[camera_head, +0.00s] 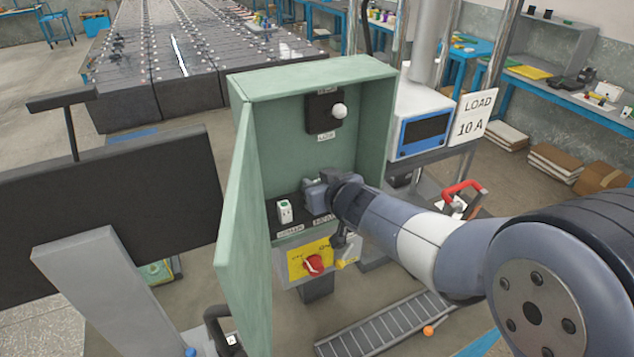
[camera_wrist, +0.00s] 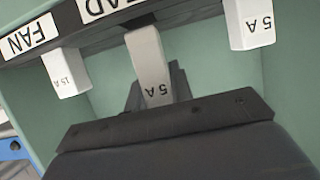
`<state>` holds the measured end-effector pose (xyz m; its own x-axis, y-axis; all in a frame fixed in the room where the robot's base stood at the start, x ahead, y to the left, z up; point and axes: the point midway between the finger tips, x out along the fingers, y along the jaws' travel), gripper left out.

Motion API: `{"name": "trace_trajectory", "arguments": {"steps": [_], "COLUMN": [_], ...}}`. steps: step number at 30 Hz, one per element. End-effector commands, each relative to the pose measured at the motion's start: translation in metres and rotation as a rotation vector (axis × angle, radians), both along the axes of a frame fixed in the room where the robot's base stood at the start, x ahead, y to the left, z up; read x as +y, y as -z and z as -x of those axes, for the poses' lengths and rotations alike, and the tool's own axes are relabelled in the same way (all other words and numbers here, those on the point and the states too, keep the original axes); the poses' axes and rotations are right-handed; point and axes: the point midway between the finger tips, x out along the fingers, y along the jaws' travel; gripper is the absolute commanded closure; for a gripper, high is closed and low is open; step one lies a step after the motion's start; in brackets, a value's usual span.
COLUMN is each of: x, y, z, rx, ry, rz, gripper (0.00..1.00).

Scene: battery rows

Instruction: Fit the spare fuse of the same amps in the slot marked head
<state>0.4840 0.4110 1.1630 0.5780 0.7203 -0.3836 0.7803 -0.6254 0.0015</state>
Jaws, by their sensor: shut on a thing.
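My gripper (camera_wrist: 157,100) is shut on a pale fuse (camera_wrist: 148,62) marked 5 A, in the middle of the wrist view. I cannot tell whether the fuse is seated or only near the slot. A fuse marked 15 A (camera_wrist: 66,72) is at the FAN label (camera_wrist: 30,38). Another fuse marked 5 A (camera_wrist: 248,24) is at the right. In the head view my gripper (camera_head: 318,196) is inside the green box, beside a white fuse (camera_head: 285,211).
The green box (camera_head: 312,76) has its door (camera_head: 243,225) open at the left. A black holder (camera_head: 322,110) with a white knob is on its back wall. A red rotary switch (camera_head: 313,265) sits below. A LOAD 10 A sign (camera_head: 472,117) is at the right.

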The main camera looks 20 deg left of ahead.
Motion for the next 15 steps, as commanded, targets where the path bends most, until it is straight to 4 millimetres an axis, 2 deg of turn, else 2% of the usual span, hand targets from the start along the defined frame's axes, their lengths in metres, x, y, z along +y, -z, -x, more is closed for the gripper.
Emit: {"name": "trace_trajectory", "arguments": {"steps": [15], "x": [0.0], "y": [0.014], "z": [0.0], "rx": [0.0], "ry": [0.0], "rz": [0.0], "gripper": [1.0]}}
